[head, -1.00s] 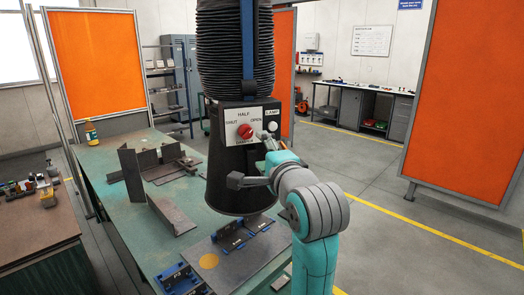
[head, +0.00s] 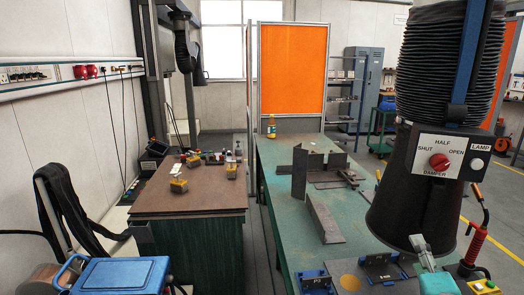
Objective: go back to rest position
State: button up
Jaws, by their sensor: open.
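My gripper (head: 418,242) shows at the lower right of the head view, with light grey fingers above a teal body. It is open and empty, just in front of the lower rim of the black extraction hood (head: 408,190). It is below and apart from the hood's control panel (head: 449,158). The panel carries a red damper knob (head: 440,162) and a lamp button (head: 477,164). The rest of my arm is out of the picture.
The green welding table (head: 285,215) holds steel angle pieces (head: 323,218) and blue clamps (head: 314,281). A brown bench (head: 185,200) stands left, a blue case (head: 122,277) at lower left. A red-handled torch (head: 475,243) is right of my gripper. A floor gap separates bench and table.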

jog(key=s+a+f+n+y, duration=0.2)
jog(key=s+a+f+n, duration=0.4)
jog(key=f, duration=0.4)
jog(key=s+a+f+n+y, duration=0.1)
jog(key=s+a+f+n, duration=0.3)
jog(key=s+f, duration=0.6)
jog(key=s+a+f+n+y, duration=0.1)
jog(key=s+a+n, duration=0.1)
jog(key=s, duration=0.5)
jog(key=s+a+f+n+g, duration=0.1)
jog(key=s+a+f+n, duration=0.1)
jog(key=s, duration=0.6)
jog(key=s+a+f+n+y, duration=0.1)
jog(key=s+a+f+n, duration=0.1)
jog(key=s+n, duration=0.2)
jog(key=s, duration=0.3)
jog(key=shift+s+a+g+y, duration=0.2)
jog(key=shift+a+g+y, duration=0.1)
